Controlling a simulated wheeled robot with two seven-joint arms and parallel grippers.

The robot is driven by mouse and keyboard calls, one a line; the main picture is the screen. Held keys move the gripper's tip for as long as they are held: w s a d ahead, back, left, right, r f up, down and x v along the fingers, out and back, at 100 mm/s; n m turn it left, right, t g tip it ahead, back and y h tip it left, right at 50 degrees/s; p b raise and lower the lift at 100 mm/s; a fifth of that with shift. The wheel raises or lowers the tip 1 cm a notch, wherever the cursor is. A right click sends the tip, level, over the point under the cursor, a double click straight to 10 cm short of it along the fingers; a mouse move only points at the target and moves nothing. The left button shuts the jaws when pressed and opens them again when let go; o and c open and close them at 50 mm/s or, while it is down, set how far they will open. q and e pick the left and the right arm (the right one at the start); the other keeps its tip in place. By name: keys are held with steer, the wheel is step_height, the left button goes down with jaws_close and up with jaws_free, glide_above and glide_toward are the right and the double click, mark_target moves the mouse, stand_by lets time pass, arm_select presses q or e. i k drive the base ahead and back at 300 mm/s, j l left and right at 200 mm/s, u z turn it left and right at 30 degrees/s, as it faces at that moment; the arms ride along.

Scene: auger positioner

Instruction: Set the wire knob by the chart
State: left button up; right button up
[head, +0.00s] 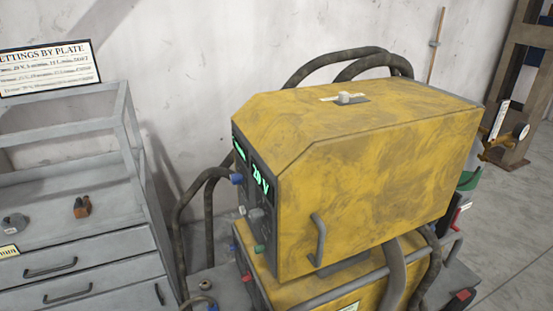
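The chart (48,68), headed "...ettings by plate", stands at the upper left above a grey shelf unit; its small lines are hard to read. The yellow welding machine (362,160) fills the middle right. Its dark front panel faces left and is seen at a steep angle. A green display (261,180) on it reads about "20 V", and a second green display beside it is too oblique to read. The panel carries a blue knob (237,179), a grey knob (256,213) and a green knob (259,248). I cannot tell which is the wire knob. Neither gripper is in view.
The grey drawer cabinet (75,250) stands at the left with small parts on its top. Dark hoses (208,215) loop beside the machine's front. A handle (319,240) juts from its side. Bare floor (520,220) shows at the right.

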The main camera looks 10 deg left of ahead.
mark_target(236, 179)
steer(key=j+z, duration=0.2)
steer(key=j, duration=0.45)
steer(key=k+j+z, duration=0.15)
steer(key=j, duration=0.45)
